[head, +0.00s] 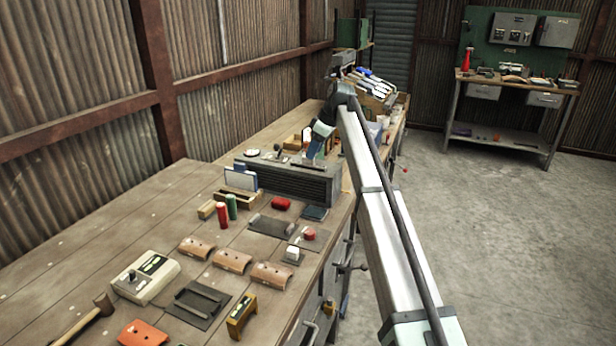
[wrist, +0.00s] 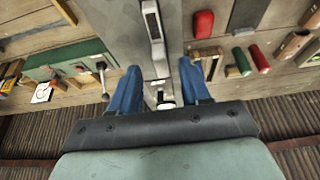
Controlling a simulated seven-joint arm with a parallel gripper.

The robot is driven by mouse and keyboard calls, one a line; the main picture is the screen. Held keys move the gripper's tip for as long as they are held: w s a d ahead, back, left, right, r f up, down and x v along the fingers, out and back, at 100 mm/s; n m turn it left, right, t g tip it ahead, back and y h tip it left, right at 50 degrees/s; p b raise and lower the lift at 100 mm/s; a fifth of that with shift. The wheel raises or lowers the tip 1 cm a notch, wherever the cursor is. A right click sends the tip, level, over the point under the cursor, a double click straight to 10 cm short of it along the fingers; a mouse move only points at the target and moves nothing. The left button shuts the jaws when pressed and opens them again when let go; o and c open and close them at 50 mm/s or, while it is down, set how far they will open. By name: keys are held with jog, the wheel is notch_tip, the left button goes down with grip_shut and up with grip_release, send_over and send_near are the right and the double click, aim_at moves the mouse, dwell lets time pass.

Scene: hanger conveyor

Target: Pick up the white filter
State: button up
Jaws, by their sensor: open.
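I cannot tell for sure which thing is the white filter. A small white block (head: 292,254) stands on the bench in the head view, right of the curved tan pieces. In the wrist view, a long pale piece with a dark slot (wrist: 154,38) lies on a grey surface ahead of my gripper (wrist: 160,90), and a small white part (wrist: 166,96) lies between the fingers. My gripper is open, its two blue fingers apart and apparently empty. In the head view my gripper (head: 318,140) is at the far part of the bench, beyond the dark ribbed box.
The dark ribbed box (head: 290,182) stands on the wooden bench (head: 95,225). Red and green cylinders (head: 226,210), a red piece (head: 281,204) and curved tan pieces (head: 232,261) lie nearer. A bin of long parts (head: 378,90) stands at the far end. The bench's left side is mostly clear.

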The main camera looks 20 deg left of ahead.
jog(key=shift+a+x, duration=0.2)
jog(key=shift+x, duration=1.05)
jog(key=shift+a+x, duration=0.15)
jog(key=shift+x, duration=1.15)
jog(key=shift+r, duration=0.15)
jog(key=shift+c, duration=0.5)
grip_shut()
